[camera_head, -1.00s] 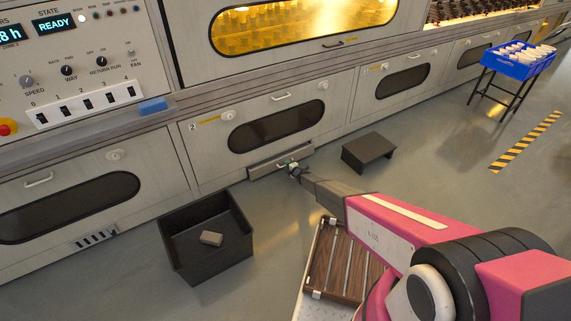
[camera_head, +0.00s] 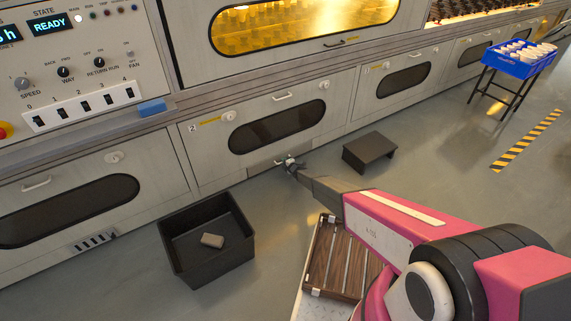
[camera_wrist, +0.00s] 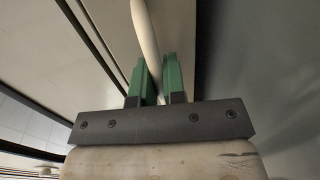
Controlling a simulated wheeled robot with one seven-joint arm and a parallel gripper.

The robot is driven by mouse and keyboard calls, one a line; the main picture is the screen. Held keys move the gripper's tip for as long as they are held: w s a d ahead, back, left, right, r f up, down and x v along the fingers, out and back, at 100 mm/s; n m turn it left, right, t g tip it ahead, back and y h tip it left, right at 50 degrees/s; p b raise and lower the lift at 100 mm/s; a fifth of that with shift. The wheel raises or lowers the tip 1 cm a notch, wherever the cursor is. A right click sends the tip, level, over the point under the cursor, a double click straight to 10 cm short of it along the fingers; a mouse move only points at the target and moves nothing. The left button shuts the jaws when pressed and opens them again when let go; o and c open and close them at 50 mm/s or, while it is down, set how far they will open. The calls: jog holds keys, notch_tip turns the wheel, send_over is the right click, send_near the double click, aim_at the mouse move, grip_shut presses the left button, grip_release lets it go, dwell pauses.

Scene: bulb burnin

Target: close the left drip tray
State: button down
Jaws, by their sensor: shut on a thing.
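The left drip tray (camera_head: 263,165) is a low grey panel at floor level beneath the cabinet door marked 2. In the head view its front looks about level with the cabinet face; my gripper hides part of it. My gripper (camera_head: 287,161) is at the tray's front. In the wrist view its two green fingers (camera_wrist: 157,82) are shut on a pale rounded bar, the tray's handle (camera_wrist: 147,35), which runs up between them.
A black open bin (camera_head: 185,231) with a brown block (camera_head: 212,241) inside stands on the floor at left. A low dark step (camera_head: 369,151) stands right of my gripper. A blue crate (camera_head: 517,62) of pale items sits on a stand farther right. Floor between is clear.

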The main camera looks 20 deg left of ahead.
jog(key=c, duration=1.2)
grip_release()
jog(key=shift+w+a, duration=0.15)
jog(key=shift+a, duration=0.05)
jog(key=v, duration=1.1)
jog(key=shift+w, duration=0.1)
